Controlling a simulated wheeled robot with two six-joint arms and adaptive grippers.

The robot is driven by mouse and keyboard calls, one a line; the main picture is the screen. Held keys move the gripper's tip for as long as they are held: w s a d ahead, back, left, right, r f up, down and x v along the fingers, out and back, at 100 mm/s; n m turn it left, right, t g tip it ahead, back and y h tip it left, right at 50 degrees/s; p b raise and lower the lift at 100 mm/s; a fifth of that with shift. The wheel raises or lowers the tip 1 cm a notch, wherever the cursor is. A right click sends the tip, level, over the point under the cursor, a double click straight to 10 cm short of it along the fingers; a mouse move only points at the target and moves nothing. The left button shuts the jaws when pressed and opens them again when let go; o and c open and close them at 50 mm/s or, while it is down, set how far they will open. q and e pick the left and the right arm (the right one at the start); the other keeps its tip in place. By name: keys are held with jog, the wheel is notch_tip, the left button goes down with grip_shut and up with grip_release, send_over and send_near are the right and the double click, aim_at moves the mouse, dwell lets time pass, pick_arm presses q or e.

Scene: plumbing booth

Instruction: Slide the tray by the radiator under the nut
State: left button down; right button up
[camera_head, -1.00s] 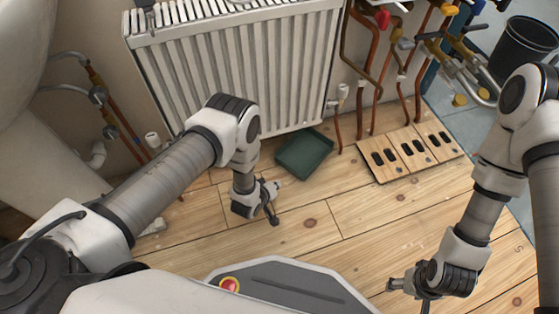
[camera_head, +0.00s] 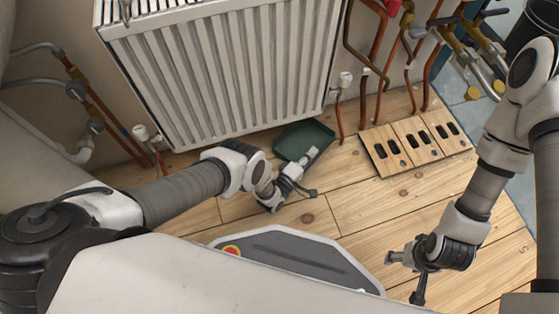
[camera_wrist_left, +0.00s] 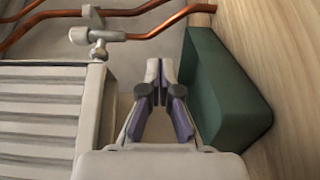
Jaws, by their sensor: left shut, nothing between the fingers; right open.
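The dark green tray (camera_head: 303,136) lies on the wooden floor by the radiator's lower right corner. It also shows in the left wrist view (camera_wrist_left: 228,95), its side wall just right of the fingers. My left gripper (camera_head: 312,153) is shut and empty, low at the tray's near right side; whether it touches the tray I cannot tell. Its fingers are pressed together in the left wrist view (camera_wrist_left: 160,78). A white valve (camera_head: 345,80) with its nut is on a pipe right of the radiator, also in the wrist view (camera_wrist_left: 98,36). My right gripper (camera_head: 404,276) is open and empty, away from the tray.
The white radiator (camera_head: 220,75) stands behind the tray. Copper pipes (camera_head: 373,45) rise at the back right. A wooden board with dark slots (camera_head: 417,142) lies right of the tray. Another valve (camera_head: 141,133) is at the radiator's left.

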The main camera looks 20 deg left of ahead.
pick_arm(q)
send_over(288, 160)
jog(key=s+a, duration=0.3)
jog(key=shift+w+a, duration=0.2)
jog(key=shift+w, duration=0.05)
notch_tip(288, 160, down, 5)
jog(key=b, duration=0.3)
jog(key=shift+s+f+b, duration=0.1)
jog(key=shift+f+b, duration=0.05)
jog(key=shift+b, duration=0.25)
jog(key=shift+d, duration=0.1)
jog(key=shift+w+d, duration=0.2)
jog(key=shift+d, duration=0.15)
jog(key=shift+d, duration=0.1)
jog(key=shift+w+d+b, duration=0.35)
jog(key=shift+d+b, duration=0.25)
jog(key=shift+d, duration=0.1)
